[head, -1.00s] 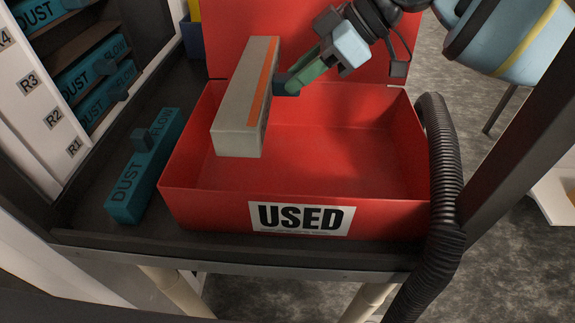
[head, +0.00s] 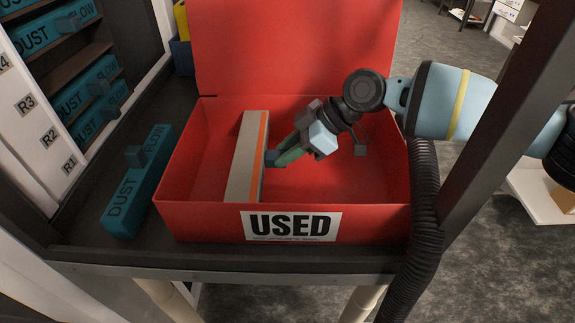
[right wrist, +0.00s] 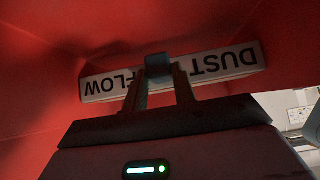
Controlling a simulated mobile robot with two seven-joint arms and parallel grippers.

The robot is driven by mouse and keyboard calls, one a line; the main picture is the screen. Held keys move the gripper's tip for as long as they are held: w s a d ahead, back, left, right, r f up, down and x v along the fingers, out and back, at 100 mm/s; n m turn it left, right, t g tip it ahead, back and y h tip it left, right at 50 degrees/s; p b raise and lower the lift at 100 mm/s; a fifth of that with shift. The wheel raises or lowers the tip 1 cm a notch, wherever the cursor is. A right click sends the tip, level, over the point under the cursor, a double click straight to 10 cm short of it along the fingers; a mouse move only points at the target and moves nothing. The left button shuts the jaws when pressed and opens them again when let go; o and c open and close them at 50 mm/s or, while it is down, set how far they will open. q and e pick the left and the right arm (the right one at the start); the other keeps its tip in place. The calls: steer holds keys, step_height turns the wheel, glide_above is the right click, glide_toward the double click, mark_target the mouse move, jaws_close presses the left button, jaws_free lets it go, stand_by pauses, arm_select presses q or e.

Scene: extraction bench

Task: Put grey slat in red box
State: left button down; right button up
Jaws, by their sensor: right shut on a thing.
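The grey slat (head: 243,165), with an orange stripe along its top, is down inside the open red box (head: 330,217), toward its left side. My right gripper (head: 278,160) reaches into the box from the right and is shut on the slat's handle. In the right wrist view, the fingers (right wrist: 159,78) hold the handle on the face of the slat (right wrist: 225,62) lettered "DUST FLOW". The front wall hides the slat's lower edge, so I cannot tell whether it touches the floor. My left gripper is out of view.
A teal slat (head: 138,182) lies on the dark bench left of the box. More teal slats (head: 88,90) sit in the rack at left. The box lid (head: 295,45) stands open behind. A black hose (head: 424,210) and dark post (head: 500,115) are at right.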

steer(key=shift+f, duration=2.05)
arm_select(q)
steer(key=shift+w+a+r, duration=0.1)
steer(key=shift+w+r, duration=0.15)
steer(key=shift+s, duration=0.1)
arm_select(e)
steer(key=shift+f, duration=0.2)
steer(key=o, duration=1)
steer(key=shift+o, duration=0.2)
steer(key=shift+r, duration=0.1)
steer(key=shift+d+r, duration=0.15)
steer(key=shift+r, duration=0.05)
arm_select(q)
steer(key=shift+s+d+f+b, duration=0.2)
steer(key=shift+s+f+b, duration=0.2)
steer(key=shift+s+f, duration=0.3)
arm_select(e)
steer(key=v, duration=1.1)
steer(key=shift+d+r, duration=0.2)
